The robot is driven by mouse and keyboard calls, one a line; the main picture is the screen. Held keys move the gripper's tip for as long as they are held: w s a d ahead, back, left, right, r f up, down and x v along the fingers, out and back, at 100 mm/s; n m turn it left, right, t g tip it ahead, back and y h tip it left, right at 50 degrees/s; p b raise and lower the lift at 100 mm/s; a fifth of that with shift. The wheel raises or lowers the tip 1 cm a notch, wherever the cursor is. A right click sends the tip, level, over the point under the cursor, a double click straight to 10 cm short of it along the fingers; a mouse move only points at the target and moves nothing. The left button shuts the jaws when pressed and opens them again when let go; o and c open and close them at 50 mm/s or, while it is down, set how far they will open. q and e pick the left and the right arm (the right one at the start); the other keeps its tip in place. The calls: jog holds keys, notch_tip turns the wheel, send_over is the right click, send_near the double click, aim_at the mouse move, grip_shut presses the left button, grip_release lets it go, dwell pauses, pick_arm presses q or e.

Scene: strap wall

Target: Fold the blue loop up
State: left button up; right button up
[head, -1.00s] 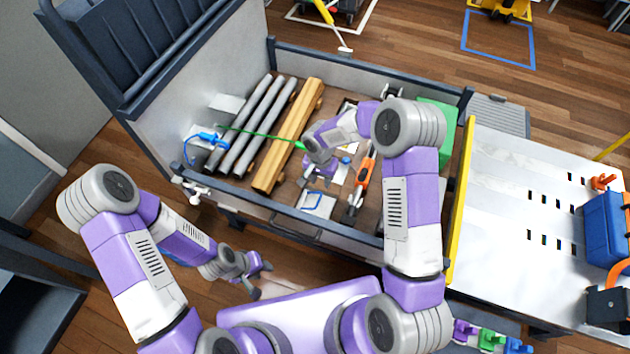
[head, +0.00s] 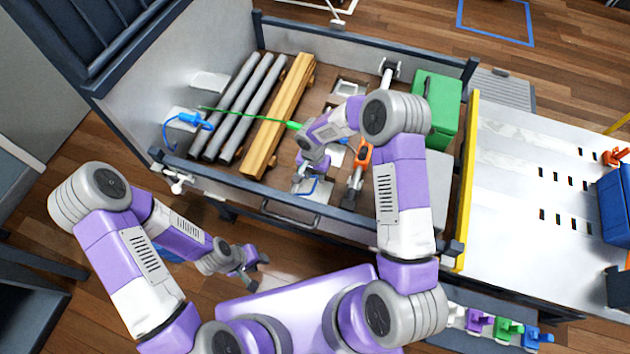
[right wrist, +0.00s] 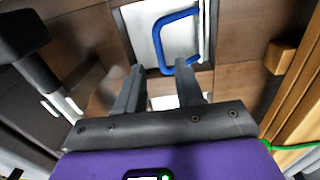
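The blue loop (head: 314,187) is a bent blue bar on a pale metal plate in the cargo bed floor, near the front rail. In the right wrist view the blue loop (right wrist: 164,42) appears to lie over the plate (right wrist: 181,43), beyond my fingertips. My right gripper (right wrist: 162,86) is open and empty, pointing toward the loop, with a gap visible between them. In the head view my right gripper (head: 304,178) is just left of the loop and partly hides the plate. My left gripper (head: 257,274) is open and empty outside the bed, in front of the rail.
Grey pipes (head: 240,105) and a wooden beam (head: 279,115) lie left of my right arm. A green strap (head: 250,115) crosses them. An orange-handled tool (head: 361,160) lies to the right, with a green box (head: 437,105) behind. The front rail (head: 235,180) borders the bed.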

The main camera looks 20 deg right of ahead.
aim_at(315, 183)
jog(key=shift+f+b, duration=0.35)
jog(key=shift+f, duration=1.4)
jog(key=shift+c, duration=0.2)
grip_shut()
